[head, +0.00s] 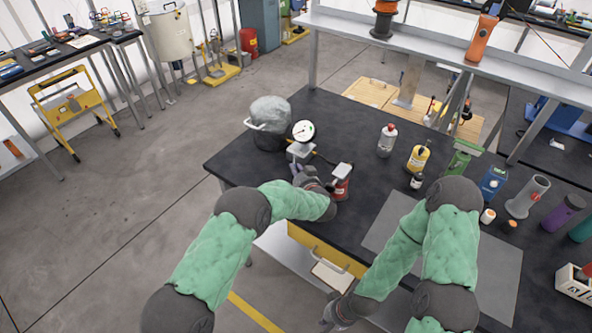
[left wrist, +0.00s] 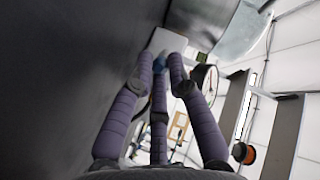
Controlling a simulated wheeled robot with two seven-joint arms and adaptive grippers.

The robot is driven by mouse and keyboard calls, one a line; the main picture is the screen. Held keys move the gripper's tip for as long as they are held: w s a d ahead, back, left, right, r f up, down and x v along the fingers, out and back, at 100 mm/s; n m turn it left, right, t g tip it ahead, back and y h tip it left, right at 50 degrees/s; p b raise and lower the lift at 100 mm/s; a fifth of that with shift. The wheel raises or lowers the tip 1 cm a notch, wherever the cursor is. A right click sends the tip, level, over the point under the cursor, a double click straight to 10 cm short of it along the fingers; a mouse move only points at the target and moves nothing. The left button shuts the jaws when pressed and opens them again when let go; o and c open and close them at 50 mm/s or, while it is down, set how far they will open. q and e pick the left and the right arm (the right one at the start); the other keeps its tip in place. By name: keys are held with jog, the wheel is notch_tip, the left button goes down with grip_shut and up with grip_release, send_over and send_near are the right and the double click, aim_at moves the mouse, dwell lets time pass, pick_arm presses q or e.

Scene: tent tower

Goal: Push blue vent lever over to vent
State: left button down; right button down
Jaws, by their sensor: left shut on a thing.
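The blue vent lever (left wrist: 160,63) shows as a small blue piece between my left gripper's purple fingers (left wrist: 158,72) in the left wrist view, in front of a pale grey block (left wrist: 167,42). The fingers are closed around it and hide most of it. A round white gauge (head: 303,130) stands above the block (head: 299,150) in the head view; its edge also shows in the left wrist view (left wrist: 204,78). In the head view my left gripper (head: 308,178) is just below the block, and the lever is hidden. My right gripper (head: 336,314) hangs low beyond the table's front edge; its fingers are unclear.
A red canister (head: 341,189) is close right of my left gripper. A yellow drawer (head: 322,250) is at the table front.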

pick_arm(q)
jog(key=c, duration=1.5)
grip_release()
jog(key=shift+r, duration=0.1)
notch_tip(320, 180, up, 10)
